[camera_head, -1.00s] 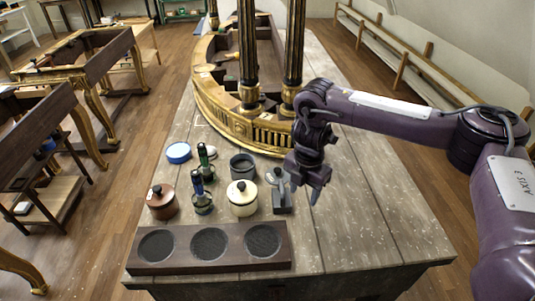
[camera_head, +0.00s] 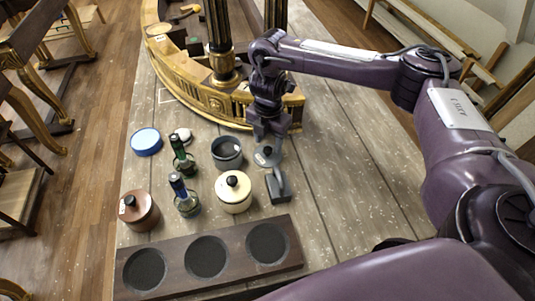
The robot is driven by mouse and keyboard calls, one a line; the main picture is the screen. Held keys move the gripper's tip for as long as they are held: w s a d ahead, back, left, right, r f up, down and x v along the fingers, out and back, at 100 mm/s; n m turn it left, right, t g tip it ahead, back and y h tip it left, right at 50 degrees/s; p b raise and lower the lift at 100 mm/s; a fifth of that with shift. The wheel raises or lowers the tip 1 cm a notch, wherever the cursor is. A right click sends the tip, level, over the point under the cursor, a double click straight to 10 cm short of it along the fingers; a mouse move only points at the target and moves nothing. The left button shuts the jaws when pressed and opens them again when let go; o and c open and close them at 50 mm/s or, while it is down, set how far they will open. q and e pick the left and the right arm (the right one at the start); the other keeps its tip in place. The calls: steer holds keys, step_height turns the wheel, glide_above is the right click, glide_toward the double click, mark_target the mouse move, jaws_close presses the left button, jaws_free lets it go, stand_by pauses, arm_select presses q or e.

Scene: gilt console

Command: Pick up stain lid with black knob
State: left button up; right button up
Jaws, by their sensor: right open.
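A small grey lid with a dark knob (camera_head: 267,156) lies on the worn wooden table, just right of an open dark grey pot (camera_head: 227,153). My right gripper (camera_head: 268,136) hangs down over the far side of this lid, open, and partly hides it. I cannot tell whether its fingers touch the lid. A cream pot (camera_head: 235,197) and a brown pot (camera_head: 140,213) have black-knobbed lids on them. My left gripper is not in view.
A grey block tool (camera_head: 278,186) lies near the lid. A dark tray with three round recesses (camera_head: 180,243) is in front. The gilt console (camera_head: 210,100) stands behind.

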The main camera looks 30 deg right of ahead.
mark_target(268, 149)
step_height(268, 149, down, 3)
steer(key=shift+w+r, duration=0.15)
steer(key=shift+f, duration=0.2)
steer(key=shift+c, duration=0.3)
steer(key=c, duration=0.5)
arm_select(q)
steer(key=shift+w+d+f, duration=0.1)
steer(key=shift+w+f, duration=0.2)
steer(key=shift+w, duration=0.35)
arm_select(e)
steer(key=c, duration=0.5)
